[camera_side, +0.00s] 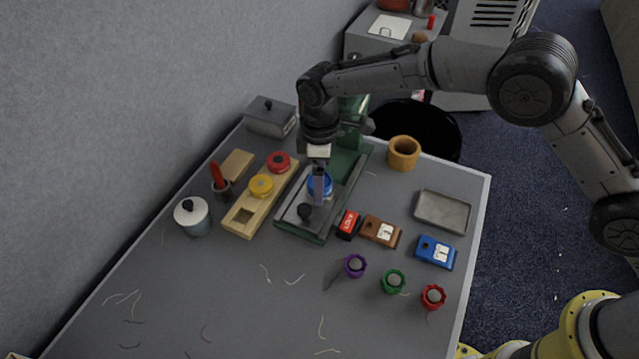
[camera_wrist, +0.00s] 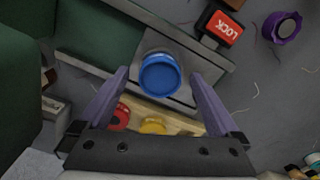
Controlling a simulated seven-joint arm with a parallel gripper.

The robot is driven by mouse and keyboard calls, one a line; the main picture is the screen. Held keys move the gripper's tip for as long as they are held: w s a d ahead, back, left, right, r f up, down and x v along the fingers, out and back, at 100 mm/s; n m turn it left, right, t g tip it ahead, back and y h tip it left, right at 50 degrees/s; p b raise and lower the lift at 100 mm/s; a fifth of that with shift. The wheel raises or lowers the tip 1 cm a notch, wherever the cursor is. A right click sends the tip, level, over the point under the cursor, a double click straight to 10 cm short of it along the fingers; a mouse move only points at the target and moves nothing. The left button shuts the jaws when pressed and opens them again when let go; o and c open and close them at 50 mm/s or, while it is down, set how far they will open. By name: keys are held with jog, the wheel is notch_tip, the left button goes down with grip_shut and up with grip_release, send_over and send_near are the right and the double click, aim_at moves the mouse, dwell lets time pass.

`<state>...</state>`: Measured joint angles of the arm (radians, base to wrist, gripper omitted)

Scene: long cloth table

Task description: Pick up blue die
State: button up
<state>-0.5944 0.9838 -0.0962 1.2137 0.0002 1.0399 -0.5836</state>
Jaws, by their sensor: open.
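The blue die (camera_side: 327,183) is a round, knob-like piece seated on the metal plate of the green press (camera_side: 352,165). In the wrist view the blue die (camera_wrist: 160,75) lies between the fingertips, with grey gaps on both sides. My gripper (camera_side: 318,192) points down over the press plate, with its purple fingers partly covering the die in the side view. In the wrist view my gripper (camera_wrist: 158,78) is open and empty. I cannot tell exactly how high the fingertips are relative to the die.
A wooden rack (camera_side: 243,217) left of the press holds a red die (camera_side: 279,161) and a yellow die (camera_side: 261,185), with an empty slot. A black-and-red lock block (camera_side: 348,224) stands close right of the press. The press column rises behind my gripper. The near table is mostly clear.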

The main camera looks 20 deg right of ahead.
grip_shut()
dwell(0.3)
jog(key=shift+r, duration=0.15)
